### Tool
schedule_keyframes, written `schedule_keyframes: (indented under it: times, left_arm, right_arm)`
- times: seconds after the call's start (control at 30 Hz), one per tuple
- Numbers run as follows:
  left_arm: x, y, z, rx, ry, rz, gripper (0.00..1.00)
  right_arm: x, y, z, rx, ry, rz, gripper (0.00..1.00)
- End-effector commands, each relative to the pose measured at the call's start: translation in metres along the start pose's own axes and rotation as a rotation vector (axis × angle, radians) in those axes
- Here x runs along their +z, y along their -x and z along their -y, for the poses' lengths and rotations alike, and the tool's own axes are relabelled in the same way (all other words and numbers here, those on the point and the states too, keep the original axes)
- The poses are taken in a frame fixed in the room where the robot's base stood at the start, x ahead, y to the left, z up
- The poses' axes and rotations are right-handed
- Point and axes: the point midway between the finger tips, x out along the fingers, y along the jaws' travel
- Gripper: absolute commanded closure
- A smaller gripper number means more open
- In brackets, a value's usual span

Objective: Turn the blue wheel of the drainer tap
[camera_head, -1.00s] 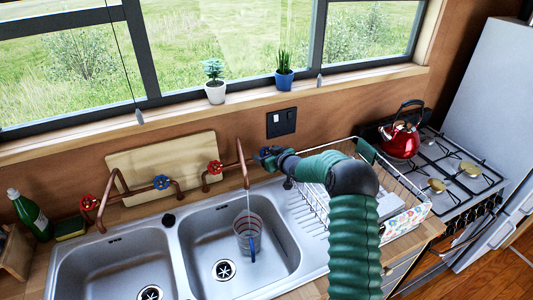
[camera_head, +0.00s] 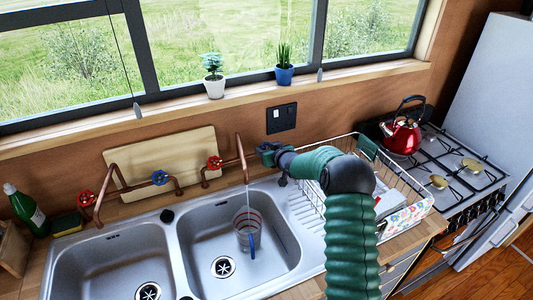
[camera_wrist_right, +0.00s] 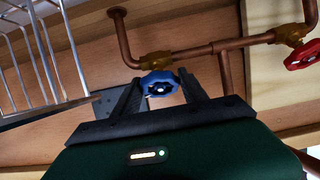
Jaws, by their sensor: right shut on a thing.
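My right gripper (camera_head: 268,152) reaches the drainer tap beside the dish rack in the head view. In the right wrist view, its two dark fingers are shut on the blue wheel (camera_wrist_right: 160,84), one on each side. The wheel is fixed to a brass valve on the copper pipe (camera_wrist_right: 218,49). In the head view the gripper hides this wheel. The copper spout (camera_head: 242,158) stands just left of the gripper, and a thin stream appears to fall from it toward a clear striped cup (camera_head: 247,230) in the right basin. My left gripper is not in view.
A red wheel (camera_head: 214,162), another blue wheel (camera_head: 159,177) and another red wheel (camera_head: 86,198) sit on pipes to the left. The wire dish rack (camera_head: 402,178) is close to my right arm. A cutting board (camera_head: 165,150) leans on the wall.

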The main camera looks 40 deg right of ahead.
Motion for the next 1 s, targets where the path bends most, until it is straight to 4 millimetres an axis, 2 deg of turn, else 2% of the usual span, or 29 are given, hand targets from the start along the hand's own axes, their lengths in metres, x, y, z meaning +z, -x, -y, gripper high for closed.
schedule_keyframes:
  times: [0.03, 0.1, 0.4, 0.43, 0.6, 0.87, 1.0]
  left_arm:
    - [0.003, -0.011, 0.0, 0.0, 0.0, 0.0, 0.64]
    - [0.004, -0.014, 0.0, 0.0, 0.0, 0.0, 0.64]
    - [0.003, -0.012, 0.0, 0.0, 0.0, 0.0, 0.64]
    - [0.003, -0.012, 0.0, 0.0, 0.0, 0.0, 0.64]
    - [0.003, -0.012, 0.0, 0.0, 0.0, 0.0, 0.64]
    - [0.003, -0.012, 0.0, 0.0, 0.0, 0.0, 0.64]
    - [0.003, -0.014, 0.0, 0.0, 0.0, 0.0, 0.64]
  right_arm:
    - [0.004, -0.002, 0.0, 0.016, -0.022, -0.004, 0.9]
    - [0.002, -0.001, -0.001, 0.034, -0.053, -0.003, 0.9]
    - [-0.001, 0.001, -0.002, 0.043, -0.071, -0.002, 0.9]
    - [-0.001, 0.001, -0.002, 0.043, -0.071, -0.002, 0.48]
    - [0.0, 0.0, -0.001, 0.043, -0.07, -0.002, 0.28]
    - [0.0, 0.0, -0.001, 0.042, -0.069, -0.001, 0.28]
    - [-0.001, 0.011, -0.001, 0.042, -0.069, -0.002, 0.28]
